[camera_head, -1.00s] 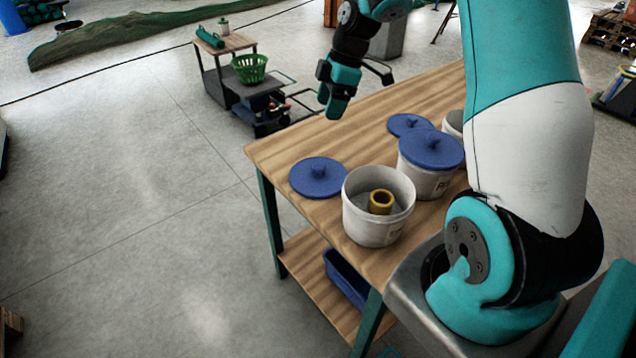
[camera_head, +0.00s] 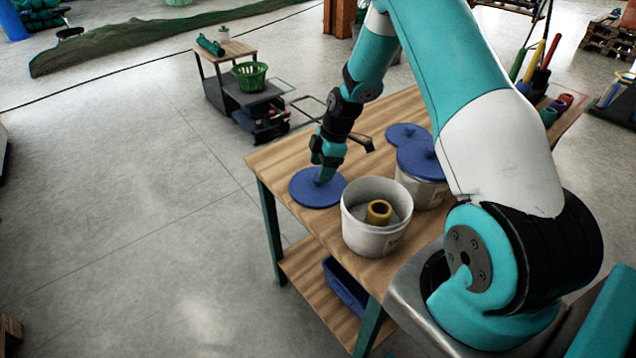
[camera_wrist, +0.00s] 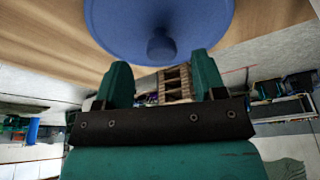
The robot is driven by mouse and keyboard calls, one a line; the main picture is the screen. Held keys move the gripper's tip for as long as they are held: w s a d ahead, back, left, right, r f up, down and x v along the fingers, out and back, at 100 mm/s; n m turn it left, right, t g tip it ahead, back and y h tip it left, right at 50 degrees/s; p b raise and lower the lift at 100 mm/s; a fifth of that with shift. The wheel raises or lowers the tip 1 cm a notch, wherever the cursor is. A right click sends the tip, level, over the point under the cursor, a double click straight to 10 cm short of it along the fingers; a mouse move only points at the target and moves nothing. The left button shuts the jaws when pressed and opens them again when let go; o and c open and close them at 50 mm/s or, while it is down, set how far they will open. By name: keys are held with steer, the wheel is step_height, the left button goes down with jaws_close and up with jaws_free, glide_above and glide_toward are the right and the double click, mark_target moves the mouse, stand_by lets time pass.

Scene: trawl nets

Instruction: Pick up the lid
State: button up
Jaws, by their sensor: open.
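A round blue lid (camera_head: 308,189) lies flat on the wooden table, left of an open white bucket. In the wrist view the blue lid (camera_wrist: 130,22) is at the top, with its round knob (camera_wrist: 161,46) just beyond the space between the fingertips. My gripper (camera_head: 324,174) is above the lid, its tips close to the knob, which it mostly hides in the head view. In the wrist view my gripper (camera_wrist: 161,68) has its two fingers well apart with nothing between them. I cannot tell whether the fingers touch the lid.
The open white bucket (camera_head: 365,240) holds a yellow ring (camera_head: 378,211). Behind it are a bucket with a blue lid (camera_head: 420,158) and another blue lid (camera_head: 408,132) on the table (camera_head: 280,153). Colored tubes stand at the far right. A cart with a green basket (camera_head: 249,76) stands behind.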

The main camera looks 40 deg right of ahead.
steer(key=shift+p+x, duration=0.3)
steer(key=shift+x, duration=1.55)
steer(key=shift+a, duration=0.1)
steer(key=c, duration=1)
steer(key=shift+r, duration=0.1)
